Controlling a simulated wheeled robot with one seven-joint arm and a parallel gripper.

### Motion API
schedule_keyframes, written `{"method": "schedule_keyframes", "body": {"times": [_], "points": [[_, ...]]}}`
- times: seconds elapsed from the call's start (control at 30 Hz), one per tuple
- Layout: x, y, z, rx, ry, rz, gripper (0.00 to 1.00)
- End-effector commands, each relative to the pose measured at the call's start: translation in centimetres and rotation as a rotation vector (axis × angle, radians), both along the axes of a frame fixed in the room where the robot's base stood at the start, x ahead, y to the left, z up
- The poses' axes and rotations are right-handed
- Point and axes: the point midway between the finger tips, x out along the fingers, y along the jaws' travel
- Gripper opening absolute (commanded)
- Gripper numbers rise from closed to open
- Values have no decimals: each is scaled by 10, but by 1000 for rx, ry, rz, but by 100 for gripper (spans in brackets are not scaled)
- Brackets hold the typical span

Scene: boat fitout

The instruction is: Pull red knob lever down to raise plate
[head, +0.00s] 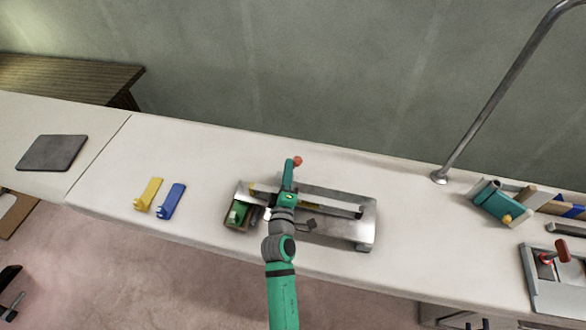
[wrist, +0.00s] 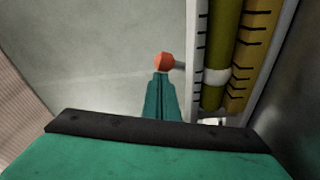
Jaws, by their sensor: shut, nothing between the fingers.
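The red knob (head: 297,161) shows at the back of a metal device (head: 365,232) on the white bench. In the wrist view the red knob (wrist: 164,62) is just beyond my fingertips, with a short grey rod running right from it. My gripper (head: 290,166) is shut and empty, its teal fingers pointing at the knob. In the wrist view my gripper (wrist: 160,77) overlaps the knob's lower edge; I cannot tell whether they touch. My arm hides part of the device. I cannot tell the plate's height.
A scale with a yellow-green column (wrist: 222,50) stands close on the right in the wrist view. A small box with a green block (head: 238,213) is left of my arm. Yellow (head: 149,194) and blue (head: 171,201) pieces lie farther left. A metal pole (head: 490,110) stands right.

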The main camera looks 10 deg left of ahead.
Motion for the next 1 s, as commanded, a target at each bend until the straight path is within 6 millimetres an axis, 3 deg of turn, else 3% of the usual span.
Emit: {"method": "schedule_keyframes", "body": {"times": [0.37,0.6,1.0], "points": [[-1,3,1,-1,0,-1,0],[-8,31,14,0,-2,-4,0],[-80,27,9,-1,2,-12,0]]}}
